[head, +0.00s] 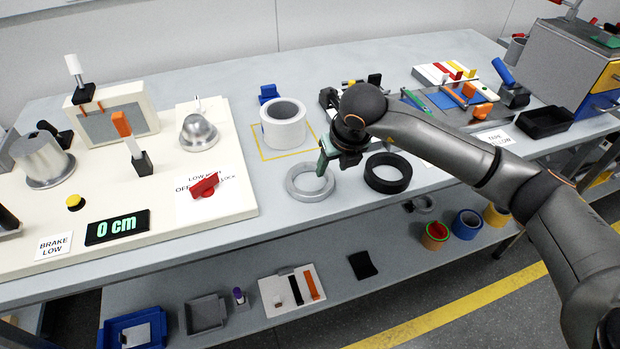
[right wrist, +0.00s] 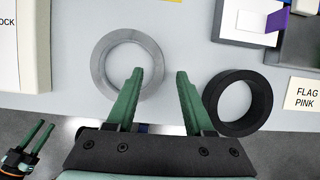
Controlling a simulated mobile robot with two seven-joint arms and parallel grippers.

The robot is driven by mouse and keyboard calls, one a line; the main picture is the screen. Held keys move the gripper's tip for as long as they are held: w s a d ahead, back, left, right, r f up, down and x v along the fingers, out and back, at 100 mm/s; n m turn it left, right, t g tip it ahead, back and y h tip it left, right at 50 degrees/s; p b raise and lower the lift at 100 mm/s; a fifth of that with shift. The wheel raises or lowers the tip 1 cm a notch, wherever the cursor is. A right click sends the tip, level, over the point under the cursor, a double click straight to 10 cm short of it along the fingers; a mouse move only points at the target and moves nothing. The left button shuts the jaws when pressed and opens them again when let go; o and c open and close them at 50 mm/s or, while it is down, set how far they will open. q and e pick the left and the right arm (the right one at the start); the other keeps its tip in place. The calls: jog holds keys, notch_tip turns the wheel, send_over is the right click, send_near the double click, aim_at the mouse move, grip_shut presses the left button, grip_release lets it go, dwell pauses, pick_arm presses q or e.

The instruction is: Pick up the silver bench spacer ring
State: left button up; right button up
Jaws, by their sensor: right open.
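The silver bench spacer ring (head: 310,197) lies flat on the grey bench in the head view, in front of a white cylinder. In the right wrist view the silver ring (right wrist: 100,62) is at upper left. My right gripper (head: 323,166) is open and empty by the ring's far right side. In the right wrist view its fingers (right wrist: 159,78) overlap the ring's right wall, one tip over the hole and one outside the rim; I cannot tell their height above it. My left gripper (right wrist: 35,137) shows small at lower left there, its fingers apart and empty.
A black ring (head: 388,185) lies close to the right of the silver ring. The white cylinder (head: 284,132) stands behind it inside a yellow outline. A cream board (head: 235,195) with fixtures is to the left. The bench's front edge is near.

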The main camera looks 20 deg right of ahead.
jog(key=shift+x, duration=1.2)
grip_shut()
dwell(0.5)
